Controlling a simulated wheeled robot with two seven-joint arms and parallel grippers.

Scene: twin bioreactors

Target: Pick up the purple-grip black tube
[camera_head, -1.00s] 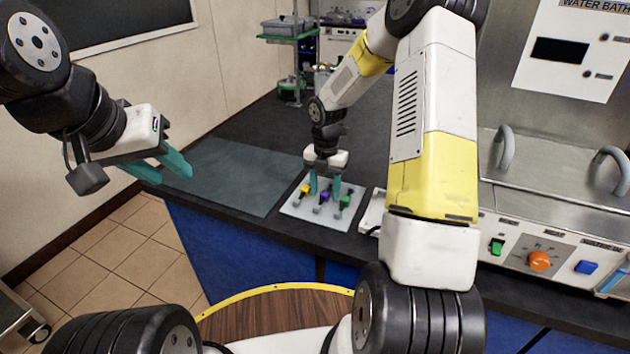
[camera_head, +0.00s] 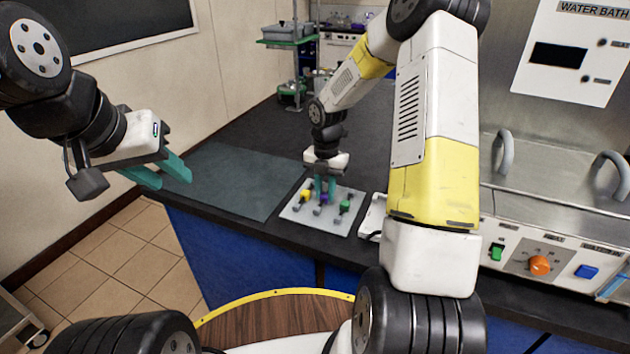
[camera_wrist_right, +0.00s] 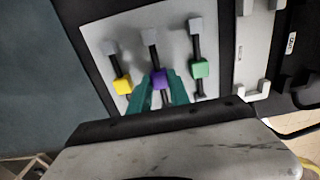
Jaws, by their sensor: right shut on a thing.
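The purple-grip black tube (camera_wrist_right: 153,57) lies on a light tray (camera_head: 292,214) between a yellow-grip tube (camera_wrist_right: 113,63) and a green-grip tube (camera_wrist_right: 197,48). Its purple grip (camera_wrist_right: 159,81) shows in the right wrist view. My right gripper (camera_head: 324,194) reaches down over the tray from above, and its teal fingers (camera_wrist_right: 159,93) are shut on the purple grip. The tube appears to be still at tray level. My left gripper (camera_head: 160,177) is open and empty, up in the air at the left, away from the tray.
The yellow and green tubes lie close on either side of my right fingers. A dark green mat (camera_head: 225,180) lies left of the tray on the black counter (camera_head: 240,142). A water bath (camera_head: 560,190) with handles and knobs stands at the right.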

